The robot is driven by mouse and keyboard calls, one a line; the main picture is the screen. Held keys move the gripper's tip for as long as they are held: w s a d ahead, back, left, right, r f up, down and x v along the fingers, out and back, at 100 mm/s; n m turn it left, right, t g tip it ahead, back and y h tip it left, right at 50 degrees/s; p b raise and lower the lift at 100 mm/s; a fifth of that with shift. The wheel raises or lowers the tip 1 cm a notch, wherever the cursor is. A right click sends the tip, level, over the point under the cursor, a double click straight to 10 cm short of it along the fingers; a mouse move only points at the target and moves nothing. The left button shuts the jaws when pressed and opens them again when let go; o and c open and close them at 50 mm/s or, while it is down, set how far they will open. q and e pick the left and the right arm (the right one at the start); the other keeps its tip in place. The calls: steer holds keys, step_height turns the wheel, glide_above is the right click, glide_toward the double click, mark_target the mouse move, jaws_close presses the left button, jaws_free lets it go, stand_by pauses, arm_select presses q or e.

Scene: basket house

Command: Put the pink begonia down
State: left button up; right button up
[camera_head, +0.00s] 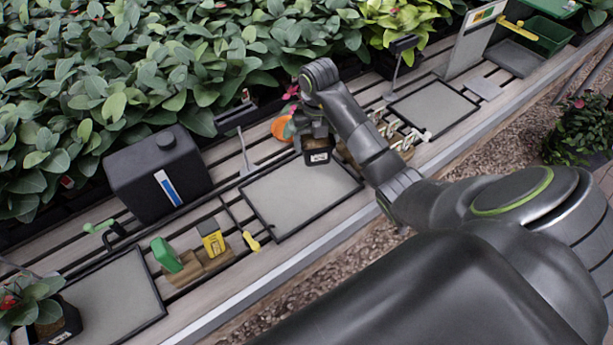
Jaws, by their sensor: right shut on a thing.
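My right gripper (308,124) reaches in from the right and is shut on the pink begonia. The begonia's dark pot (317,151) shows below the fingers with a white label, and a small pink flower (291,91) shows behind the gripper. My arm hides most of the plant. The pot is over the far right part of a grey mat (290,200) with a dark rim. I cannot tell whether it touches the mat. My left gripper is not in view.
A black canister (160,174) stands left of the mat. An orange round thing (283,128) is behind the pot. A wooden block with green and yellow items (205,255) is at front left. Another grey mat (433,107) lies right. Another potted plant (45,315) stands at lower left.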

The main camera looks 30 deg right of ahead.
mark_target(316, 156)
steer(key=shift+f+n+b, duration=0.3)
steer(key=shift+f+b, duration=0.05)
steer(key=shift+b, duration=0.05)
step_height(316, 156, down, 5)
steer(key=b, duration=0.3)
steer(key=shift+b, duration=0.3)
step_height(316, 156, down, 4)
steer(key=shift+r+p, duration=0.15)
steer(key=shift+p, duration=0.5)
steer(key=shift+f, duration=0.3)
steer(key=shift+f, duration=0.2)
steer(key=o, duration=1.1)
steer(key=shift+r, duration=0.15)
